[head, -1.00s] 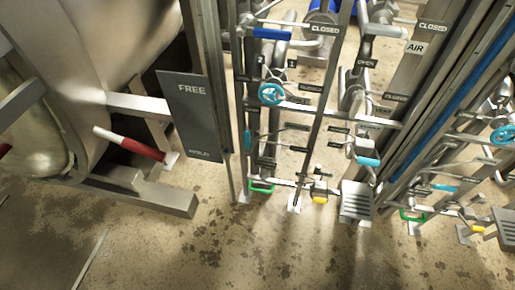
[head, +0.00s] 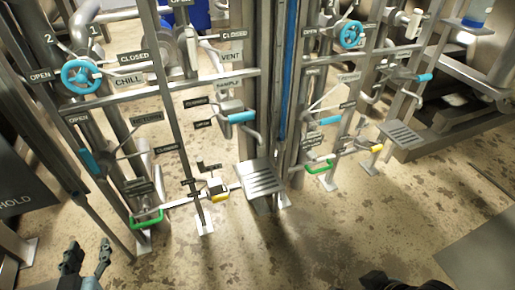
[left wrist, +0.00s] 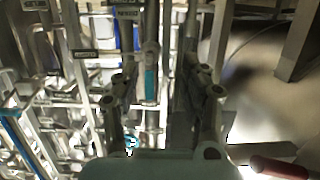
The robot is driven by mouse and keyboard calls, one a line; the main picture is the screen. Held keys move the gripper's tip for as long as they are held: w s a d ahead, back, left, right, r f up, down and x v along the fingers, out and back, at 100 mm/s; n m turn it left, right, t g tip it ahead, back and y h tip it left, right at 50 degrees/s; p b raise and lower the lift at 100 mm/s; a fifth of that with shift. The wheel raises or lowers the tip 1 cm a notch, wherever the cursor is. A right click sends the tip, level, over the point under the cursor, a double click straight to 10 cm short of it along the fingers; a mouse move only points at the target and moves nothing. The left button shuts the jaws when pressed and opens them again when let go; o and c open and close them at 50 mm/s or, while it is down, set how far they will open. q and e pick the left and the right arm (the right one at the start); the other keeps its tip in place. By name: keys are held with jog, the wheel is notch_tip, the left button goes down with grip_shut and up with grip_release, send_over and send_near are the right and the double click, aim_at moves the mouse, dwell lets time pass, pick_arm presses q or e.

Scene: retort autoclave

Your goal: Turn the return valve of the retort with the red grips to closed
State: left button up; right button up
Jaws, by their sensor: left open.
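The return valve on the left pipe rack has a lever with a light-blue grip (head: 92,163) in the head view. A RETURN label (head: 147,117) is above it, an OPEN label (head: 78,118) at upper left and a CLOSED label (head: 167,148) to the right. The grip lies on the OPEN label's side. My left gripper (head: 86,260) is open and empty, low in front of the rack, apart from the lever. In the left wrist view, a light-blue grip (left wrist: 150,85) shows beyond the open fingers (left wrist: 160,72), and a red grip (left wrist: 278,168) shows at lower right. My right gripper shows at most as a dark piece at the bottom edge.
A blue chill handwheel (head: 81,76) sits above the lever, a green handle (head: 147,219) below it. A similar rack with another handwheel (head: 352,34) is farther right. The dark HOLD sign (head: 22,195) is at left. The floor in front is clear.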

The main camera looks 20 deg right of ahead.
pick_arm(q)
jog(key=w+d+t+b, duration=0.2)
jog(key=w+t+b, duration=0.2)
jog(key=w+b, duration=0.15)
jog(key=t+b, duration=0.4)
jog(key=b, duration=0.2)
send_near(87, 158)
jog(key=shift+g, duration=0.3)
jog(key=b+x, duration=0.3)
jog(key=x, duration=0.6)
jog(key=shift+w+a+r, duration=0.1)
jog(key=shift+w+r, duration=0.05)
jog(key=shift+r, duration=0.05)
jog(key=shift+w+r, duration=0.4)
jog(key=shift+w, duration=0.15)
pick_arm(e)
jog(key=shift+w+a+f+t+y, duration=0.15)
jog(key=shift+w+a+t, duration=0.35)
jog(key=shift+t, duration=0.45)
jog(key=shift+w+a+f+t+y, duration=0.1)
jog(key=shift+w+a+t, duration=0.35)
jog(key=shift+w+t, duration=0.35)
jog(key=shift+w+a+f+t+y, duration=0.15)
jog(key=shift+w+a+t, duration=0.3)
jog(key=shift+t, duration=0.6)
pick_arm(q)
jog(key=shift+c, duration=0.4)
pick_arm(e)
jog(key=shift+r, duration=0.1)
